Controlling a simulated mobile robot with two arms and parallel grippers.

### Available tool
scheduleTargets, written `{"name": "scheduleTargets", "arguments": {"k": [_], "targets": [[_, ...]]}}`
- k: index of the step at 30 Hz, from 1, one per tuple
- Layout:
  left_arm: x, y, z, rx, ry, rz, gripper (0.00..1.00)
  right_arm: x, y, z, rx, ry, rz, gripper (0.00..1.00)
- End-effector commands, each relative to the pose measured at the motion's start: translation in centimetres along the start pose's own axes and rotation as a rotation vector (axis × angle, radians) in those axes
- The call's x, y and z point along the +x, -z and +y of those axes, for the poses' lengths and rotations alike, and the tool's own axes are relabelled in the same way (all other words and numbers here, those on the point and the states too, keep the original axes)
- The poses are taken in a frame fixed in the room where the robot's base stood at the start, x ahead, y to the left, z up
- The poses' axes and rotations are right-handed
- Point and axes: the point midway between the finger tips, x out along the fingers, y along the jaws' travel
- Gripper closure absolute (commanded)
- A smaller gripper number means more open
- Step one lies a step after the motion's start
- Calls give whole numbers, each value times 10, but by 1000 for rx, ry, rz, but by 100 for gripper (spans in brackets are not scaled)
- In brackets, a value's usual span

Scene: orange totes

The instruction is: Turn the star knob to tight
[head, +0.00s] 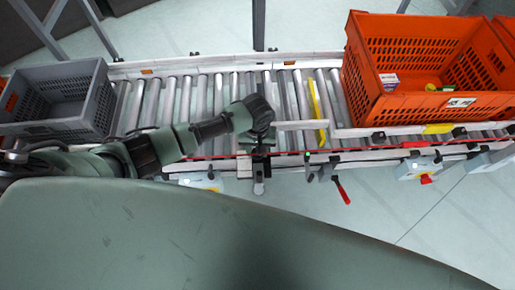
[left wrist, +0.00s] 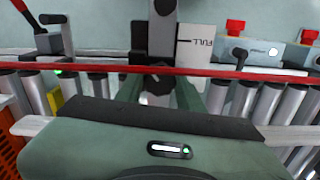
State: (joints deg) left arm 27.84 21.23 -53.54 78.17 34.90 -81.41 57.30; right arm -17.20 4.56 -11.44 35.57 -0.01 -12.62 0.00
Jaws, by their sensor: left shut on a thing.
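The star knob (left wrist: 157,78) is a dark knob on a black bracket at the conveyor's near rail, seen in the left wrist view. My left gripper (left wrist: 158,96) has its two green fingers on either side of the knob and is shut on it. The knob is partly hidden, and its lobes and turn angle are hard to read. A white plate marked FULL (left wrist: 200,46) stands beside the bracket. In the head view my left gripper (head: 262,142) reaches down at the near rail, and the wrist hides the knob. My right gripper is not in view.
A roller conveyor (head: 203,95) runs across. A grey crate (head: 95,118) is on its left and an orange tote (head: 425,110) with small items on its right. A red-handled lever (head: 342,190) hangs from the near rail, right of my gripper. A red line runs along the rail.

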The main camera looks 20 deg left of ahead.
Motion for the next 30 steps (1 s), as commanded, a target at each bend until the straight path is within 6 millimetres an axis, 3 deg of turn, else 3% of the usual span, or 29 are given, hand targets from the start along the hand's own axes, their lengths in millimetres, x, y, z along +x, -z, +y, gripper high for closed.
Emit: {"name": "scheduleTargets", "arguments": {"k": [12,30], "targets": [[-4,0,0,359,1,-2,100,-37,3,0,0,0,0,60],[-2,0,-1,914,0,-1,100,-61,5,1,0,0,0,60]]}}
